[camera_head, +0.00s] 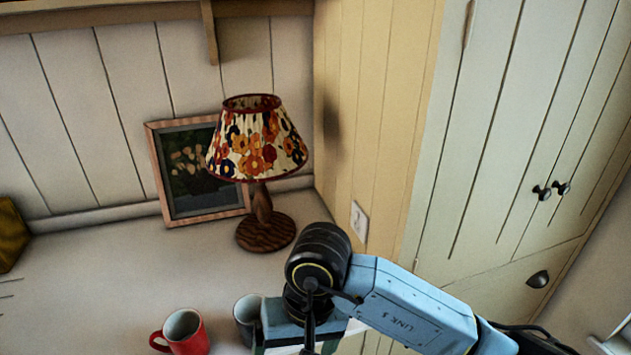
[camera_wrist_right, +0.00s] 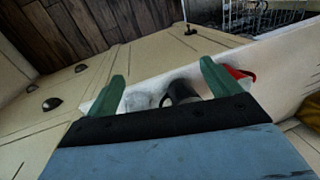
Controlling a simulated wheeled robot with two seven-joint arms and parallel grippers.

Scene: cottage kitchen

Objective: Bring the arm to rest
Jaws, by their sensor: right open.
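My right arm (camera_head: 415,305) comes in from the right in the head view, its elbow bent over the counter (camera_head: 90,275). In the right wrist view, my right gripper (camera_wrist_right: 164,84) has its two green fingers wide apart, with nothing held between them. A dark rounded thing (camera_wrist_right: 182,93) shows beyond the gap; I cannot tell what it is. In the head view the gripper is mostly hidden at the bottom edge. My left gripper is in neither view.
A red mug (camera_head: 183,334) and a grey-blue mug (camera_head: 246,316), partly hidden by my arm, stand on the counter. Behind them are a flowered lamp (camera_head: 257,145) and a framed picture (camera_head: 180,190). A pale cupboard (camera_head: 500,130) stands right. A wire rack (camera_wrist_right: 262,15) shows in the wrist view.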

